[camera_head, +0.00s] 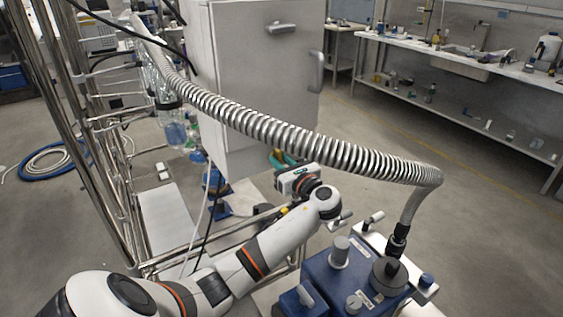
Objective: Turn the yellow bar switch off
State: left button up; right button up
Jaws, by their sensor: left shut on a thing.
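I cannot make out the yellow bar switch in the head view. My left arm reaches in from the lower left, and its white and dark gripper body (296,181) is in front of the grey cabinet's foot. The fingertips are hidden or too small to make out. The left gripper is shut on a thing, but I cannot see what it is. My right gripper is not in view.
A ribbed metal hose (300,137) arches over my left arm to a blue pump unit (330,277) at the lower right. A metal tube frame (92,140) with glassware stands left. A grey cabinet (262,75) stands behind. Floor at right is clear.

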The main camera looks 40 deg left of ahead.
pick_arm(q)
jog(key=n, duration=0.3)
jog(key=shift+f+n, duration=0.1)
jog(key=shift+n, duration=0.3)
jog(key=n+b, duration=0.2)
jog(key=n, duration=0.2)
jog(key=shift+f+n, duration=0.15)
jog(key=shift+n, duration=0.15)
jog(key=n+b, duration=0.3)
jog(key=n, duration=0.1)
jog(key=n+b, duration=0.2)
jog(key=n, duration=0.1)
jog(key=shift+n, duration=0.3)
jog(key=shift+n+b, duration=0.9)
jog(key=shift+b, duration=0.05)
jog(key=o, duration=0.8)
jog(key=shift+d, duration=0.1)
